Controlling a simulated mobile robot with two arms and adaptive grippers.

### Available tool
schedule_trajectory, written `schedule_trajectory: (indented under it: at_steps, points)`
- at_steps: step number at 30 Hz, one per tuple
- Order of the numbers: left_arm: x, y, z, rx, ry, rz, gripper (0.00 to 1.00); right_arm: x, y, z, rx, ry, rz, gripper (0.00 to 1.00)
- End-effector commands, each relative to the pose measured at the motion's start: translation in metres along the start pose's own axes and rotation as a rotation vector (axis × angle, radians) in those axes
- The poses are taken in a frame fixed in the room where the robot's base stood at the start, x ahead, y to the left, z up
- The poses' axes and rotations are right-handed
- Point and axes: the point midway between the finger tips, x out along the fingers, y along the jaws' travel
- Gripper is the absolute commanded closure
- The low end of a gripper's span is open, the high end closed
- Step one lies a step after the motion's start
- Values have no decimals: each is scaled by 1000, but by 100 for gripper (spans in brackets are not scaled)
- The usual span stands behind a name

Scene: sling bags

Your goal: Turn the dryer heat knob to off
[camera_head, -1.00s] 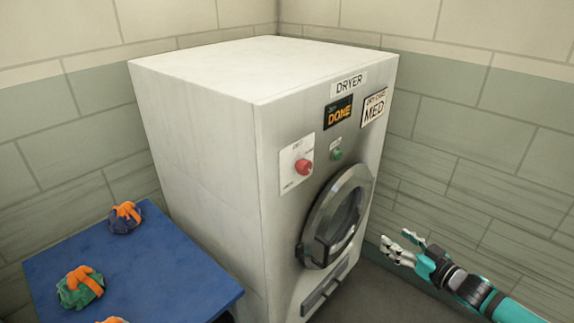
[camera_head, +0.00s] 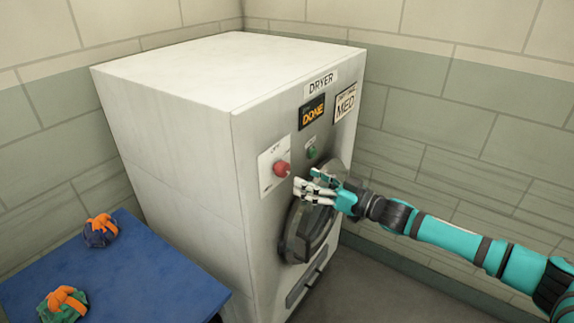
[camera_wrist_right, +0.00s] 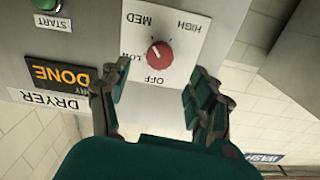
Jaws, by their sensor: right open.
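The red heat knob (camera_head: 282,169) sits on a white plate (camera_head: 265,185) on the front of the white dryer (camera_head: 175,130). In the right wrist view, the knob (camera_wrist_right: 159,54) shows upside down among the labels HIGH, MED, LOW and OFF. Its small white mark seems to face towards MED. My right gripper (camera_head: 304,184) is open and empty, just right of and below the knob. In the wrist view, its two fingers (camera_wrist_right: 155,92) stand apart on either side of the OFF label, short of the knob and not touching it. My left gripper is out of view.
The round dryer door (camera_head: 296,238) is below my gripper. A blue table (camera_head: 150,265) with bundles (camera_head: 101,230) stands at left.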

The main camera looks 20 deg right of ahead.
Motion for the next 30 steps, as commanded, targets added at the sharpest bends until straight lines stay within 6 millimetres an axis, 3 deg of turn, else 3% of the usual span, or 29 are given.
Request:
schedule_trajectory:
  at_steps: [3,9,15,23,30]
  points:
    - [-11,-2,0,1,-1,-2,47,27,-1,-4,1,3,-1,38]
    - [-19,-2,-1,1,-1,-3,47,58,0,-2,1,1,0,38]
    - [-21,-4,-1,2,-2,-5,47,71,0,0,-1,0,0,38]
    - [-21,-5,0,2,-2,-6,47,72,0,1,-1,-1,0,38]
    - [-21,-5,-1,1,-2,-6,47,72,0,1,-1,-1,0,67]
